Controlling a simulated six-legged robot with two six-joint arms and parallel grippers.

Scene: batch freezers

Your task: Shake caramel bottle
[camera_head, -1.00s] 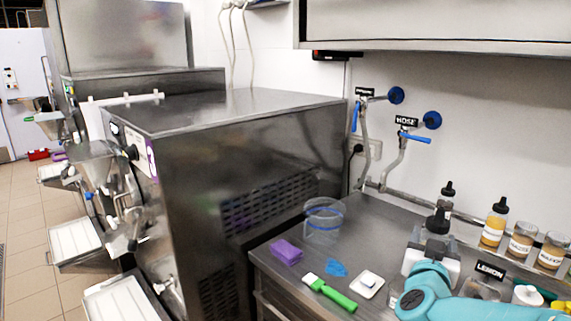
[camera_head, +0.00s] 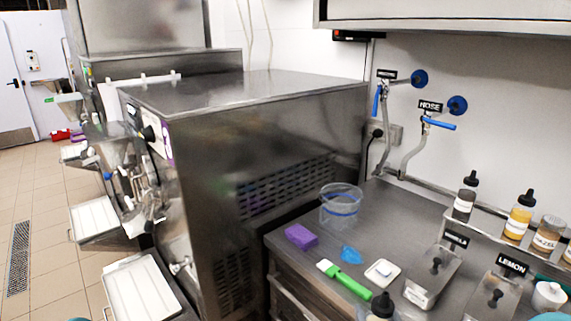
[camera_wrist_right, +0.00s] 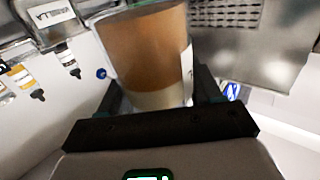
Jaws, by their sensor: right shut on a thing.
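The caramel bottle (camera_head: 381,305) shows at the bottom edge of the head view, only its black cap and top in sight. In the right wrist view the bottle (camera_wrist_right: 150,50) is large and close, with amber-brown contents and a pale label. My right gripper (camera_wrist_right: 158,97) is shut on it, one finger on each side. The bottle is clear of the counter in that view. In the head view the right gripper itself is hidden below the frame. My left gripper is not in view.
A steel counter (camera_head: 395,225) holds a clear tub (camera_head: 341,207), purple sponge (camera_head: 301,236), green brush (camera_head: 345,280) and white dish (camera_head: 382,272). Lidded steel containers (camera_head: 433,275) stand at right. A dark bottle (camera_head: 465,200) and yellow bottle (camera_head: 519,218) stand on the ledge. A batch freezer (camera_head: 250,140) stands left.

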